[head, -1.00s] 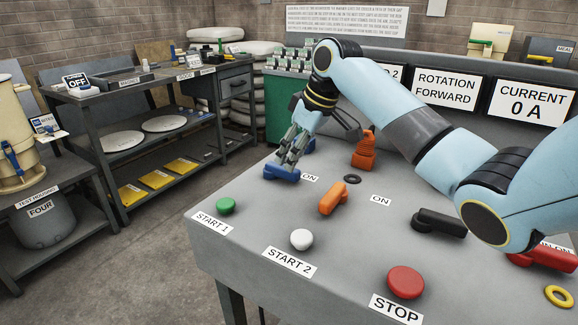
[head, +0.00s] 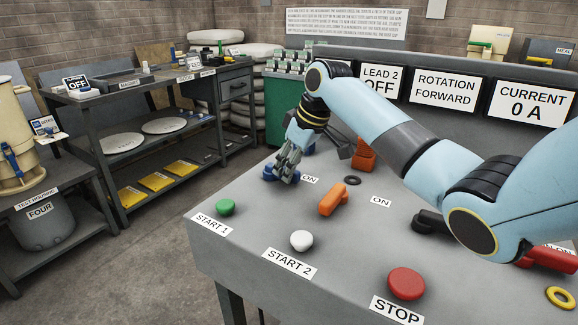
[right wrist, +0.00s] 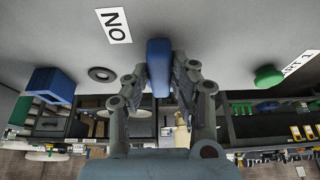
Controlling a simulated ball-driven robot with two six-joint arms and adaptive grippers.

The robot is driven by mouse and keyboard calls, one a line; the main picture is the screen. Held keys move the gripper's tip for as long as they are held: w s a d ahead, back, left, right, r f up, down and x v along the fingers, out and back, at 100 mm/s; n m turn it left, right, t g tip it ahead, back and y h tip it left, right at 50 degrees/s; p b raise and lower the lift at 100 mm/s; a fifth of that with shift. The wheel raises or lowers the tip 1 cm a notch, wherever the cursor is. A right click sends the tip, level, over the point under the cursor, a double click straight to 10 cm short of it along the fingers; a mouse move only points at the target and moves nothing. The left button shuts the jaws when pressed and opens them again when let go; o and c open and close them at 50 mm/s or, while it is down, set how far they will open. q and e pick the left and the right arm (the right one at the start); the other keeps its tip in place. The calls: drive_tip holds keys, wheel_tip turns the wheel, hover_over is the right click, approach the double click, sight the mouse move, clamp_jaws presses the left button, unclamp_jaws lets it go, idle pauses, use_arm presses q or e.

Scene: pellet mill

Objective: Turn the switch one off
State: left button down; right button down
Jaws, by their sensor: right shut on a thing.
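The blue switch (head: 268,174) is at the far left of the grey console, beside a white ON label (head: 310,179). My right gripper (head: 282,178) comes down on it and covers much of its handle. In the right wrist view the blue handle (right wrist: 159,55) stands between the two fingers (right wrist: 160,74), which are shut on it. The exact angle of the handle is hard to tell in the head view. My left gripper is not in view.
An orange switch (head: 333,199) and a black ring (head: 353,180) are close on the right. Green (head: 226,207), white (head: 302,240) and red (head: 406,284) buttons line the front edge. An orange object (head: 364,155) stands behind. The LEAD 2 sign (head: 381,83) reads OFF.

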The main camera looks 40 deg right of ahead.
idle(0.3)
